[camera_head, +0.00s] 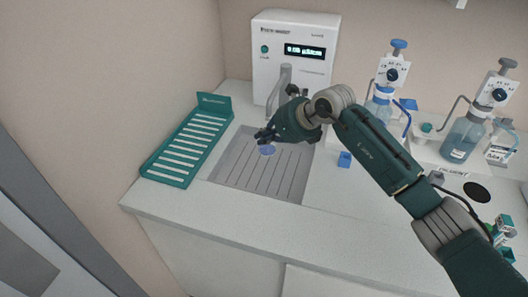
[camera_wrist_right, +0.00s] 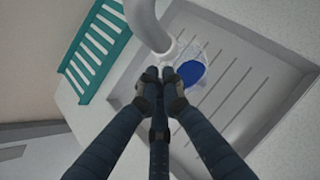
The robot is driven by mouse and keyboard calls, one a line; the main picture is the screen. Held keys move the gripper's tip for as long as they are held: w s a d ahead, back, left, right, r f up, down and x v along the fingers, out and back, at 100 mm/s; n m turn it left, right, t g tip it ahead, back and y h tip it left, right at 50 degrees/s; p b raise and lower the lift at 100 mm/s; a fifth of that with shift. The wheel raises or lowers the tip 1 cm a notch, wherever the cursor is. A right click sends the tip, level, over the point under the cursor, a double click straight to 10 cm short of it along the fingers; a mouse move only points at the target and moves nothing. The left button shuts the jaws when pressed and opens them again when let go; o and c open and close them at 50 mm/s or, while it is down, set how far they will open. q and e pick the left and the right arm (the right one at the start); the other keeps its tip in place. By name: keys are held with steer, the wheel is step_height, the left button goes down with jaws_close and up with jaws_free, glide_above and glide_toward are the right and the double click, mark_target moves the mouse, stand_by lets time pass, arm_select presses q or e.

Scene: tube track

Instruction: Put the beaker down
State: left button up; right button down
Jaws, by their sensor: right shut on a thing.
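The clear beaker with blue liquid (camera_head: 267,150) shows below my right gripper (camera_head: 263,137), over the grey grooved tray (camera_head: 240,181). In the right wrist view the beaker (camera_wrist_right: 191,72) is just beyond and to the right of the fingertips (camera_wrist_right: 165,80), which are shut on its near side. The gripper hides part of the beaker. I cannot tell whether its base touches the tray. My left gripper is not in view.
A grey spout (camera_head: 285,84) of the white dispenser (camera_head: 291,50) rises close behind my gripper. A teal slotted rack (camera_head: 187,146) stands left of the tray. Bottles with dispensers (camera_head: 381,103) stand at right. A small blue block (camera_head: 345,159) lies right of the tray. The front counter is clear.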

mark_target(263, 151)
step_height(263, 151, down, 5)
steer(key=b, duration=0.2)
steer(key=shift+d+b, duration=0.1)
steer(key=shift+b, duration=0.2)
steer(key=shift+f, duration=0.15)
steer(key=shift+f, duration=0.1)
steer(key=c, duration=1.9)
jaws_free()
steer(key=shift+c, duration=0.2)
